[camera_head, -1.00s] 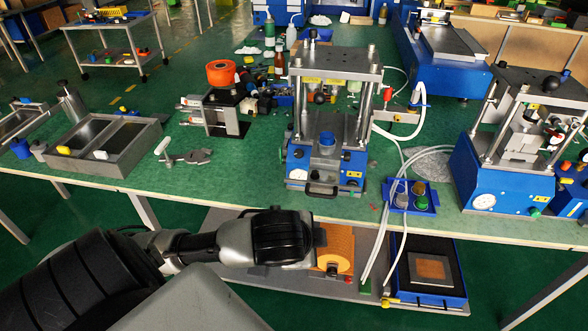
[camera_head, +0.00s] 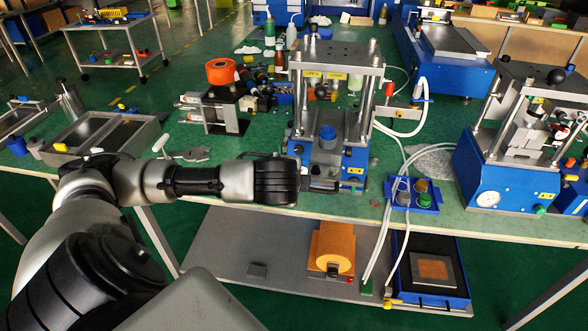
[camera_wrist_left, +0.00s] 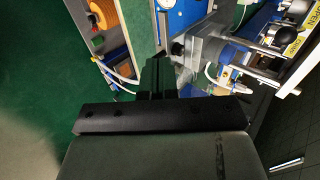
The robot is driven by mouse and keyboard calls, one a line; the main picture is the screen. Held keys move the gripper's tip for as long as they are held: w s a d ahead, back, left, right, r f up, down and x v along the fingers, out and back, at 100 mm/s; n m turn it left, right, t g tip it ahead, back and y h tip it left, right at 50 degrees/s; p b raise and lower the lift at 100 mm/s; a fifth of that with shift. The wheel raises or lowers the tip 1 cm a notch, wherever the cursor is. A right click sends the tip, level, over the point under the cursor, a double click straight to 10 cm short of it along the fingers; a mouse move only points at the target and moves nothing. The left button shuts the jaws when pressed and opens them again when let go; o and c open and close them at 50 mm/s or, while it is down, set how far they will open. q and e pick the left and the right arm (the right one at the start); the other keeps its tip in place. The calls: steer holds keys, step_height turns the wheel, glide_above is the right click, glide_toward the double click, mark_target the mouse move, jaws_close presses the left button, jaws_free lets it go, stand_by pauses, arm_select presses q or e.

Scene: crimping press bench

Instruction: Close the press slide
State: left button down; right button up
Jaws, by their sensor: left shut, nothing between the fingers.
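The press (camera_head: 335,62) stands near the table's front edge, with a blue round piece (camera_head: 327,133) between its posts. Its grey slide (camera_head: 326,158) is low at the front and has a dark handle (camera_head: 325,185). In the left wrist view the grey slide block (camera_wrist_left: 207,47) sticks out from the press, with a dark handle (camera_wrist_left: 178,48) at its end. My left gripper (camera_head: 303,181) is just left of the slide's front; its shut, empty fingers also show in the left wrist view (camera_wrist_left: 157,72), close to the handle. I cannot tell whether they touch. My right gripper is out of view.
A blue tray with small caps (camera_head: 428,205) and hoses lie right of the press. A second press (camera_head: 500,165) stands further right. Pliers (camera_head: 190,154) lie on the table to the left. A lower shelf (camera_head: 230,250) holds an orange roll (camera_head: 332,246).

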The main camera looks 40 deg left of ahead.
arm_select(q)
steer(key=shift+w+a+f+p, duration=0.2)
steer(key=shift+w+a, duration=0.25)
steer(key=shift+w, duration=0.3)
steer(key=shift+w+a+f+p, duration=0.2)
steer(key=shift+w+a, duration=0.25)
steer(key=shift+w, duration=0.35)
steer(key=shift+w+a+f+p, duration=0.2)
steer(key=shift+w+a, duration=0.25)
steer(key=shift+w, duration=0.3)
